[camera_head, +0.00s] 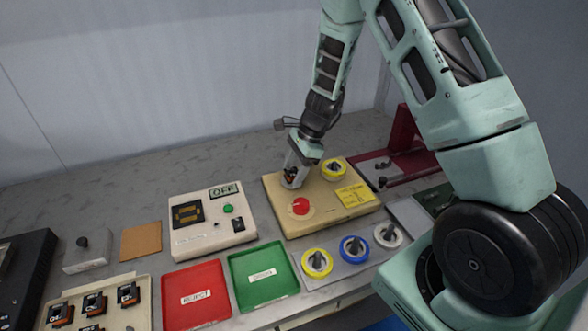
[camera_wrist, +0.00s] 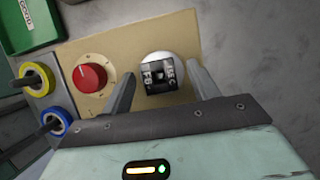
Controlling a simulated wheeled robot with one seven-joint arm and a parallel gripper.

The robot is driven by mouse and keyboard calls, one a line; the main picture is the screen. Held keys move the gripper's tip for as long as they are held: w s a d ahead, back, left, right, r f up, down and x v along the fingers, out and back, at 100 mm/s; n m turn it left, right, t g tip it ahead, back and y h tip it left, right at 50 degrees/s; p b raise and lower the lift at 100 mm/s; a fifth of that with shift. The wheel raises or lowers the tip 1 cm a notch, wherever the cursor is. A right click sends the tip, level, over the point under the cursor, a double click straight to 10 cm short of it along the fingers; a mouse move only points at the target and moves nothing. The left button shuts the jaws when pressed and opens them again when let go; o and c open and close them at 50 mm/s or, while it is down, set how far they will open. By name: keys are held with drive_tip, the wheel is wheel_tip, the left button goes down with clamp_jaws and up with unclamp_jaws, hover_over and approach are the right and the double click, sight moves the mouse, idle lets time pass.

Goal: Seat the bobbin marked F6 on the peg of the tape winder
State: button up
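The bobbin marked F6 (camera_wrist: 160,74) is a small black block with white lettering. In the wrist view it sits over a white round disc (camera_wrist: 173,60) on the beige tape winder (camera_wrist: 122,42), and it looks level. The disc hides the peg, or the bobbin covers it; I cannot see it. My gripper (camera_wrist: 161,68) has one finger on each side of the bobbin with a visible gap on both sides, so it is open around it. In the head view my gripper (camera_head: 292,180) is low at the left rear of the tape winder (camera_head: 335,212), mostly hiding the bobbin.
Spools stand in front. Left are a green tray (camera_head: 263,293), a red tray (camera_head: 196,314), a tester box (camera_head: 190,240) and a holder with several bobbins (camera_head: 128,294).

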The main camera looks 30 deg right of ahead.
drive_tip(key=v, duration=1.7)
drive_tip(key=shift+r+b, duration=0.2)
drive_tip(key=shift+b, duration=0.2)
drive_tip(key=s+a+r+n+g, duration=0.1)
drive_tip(key=s+a+n, duration=0.25)
drive_tip(key=a, duration=0.25)
drive_tip(key=s+a+n+h, duration=0.1)
drive_tip(key=s+a+n, duration=0.2)
drive_tip(key=a+n, duration=0.3)
drive_tip(key=s+a+r+n+g, duration=0.1)
drive_tip(key=s+a+n, duration=0.25)
drive_tip(key=a, duration=0.35)
drive_tip(key=s+a+n+h, duration=0.1)
drive_tip(key=s+a+n, duration=0.1)
drive_tip(key=s+n, duration=0.3)
drive_tip(key=s+a+n+h, duration=0.1)
drive_tip(key=s+a+n, duration=0.2)
drive_tip(key=s+n, duration=0.2)
drive_tip(key=s+a+n+t, duration=0.1)
drive_tip(key=s+a+n, duration=0.2)
drive_tip(key=s+n, duration=0.2)
drive_tip(key=s, duration=0.3)
drive_tip(key=shift+s+f+h, duration=0.2)
drive_tip(key=shift+f+h, duration=0.1)
drive_tip(key=shift+h, duration=0.1)
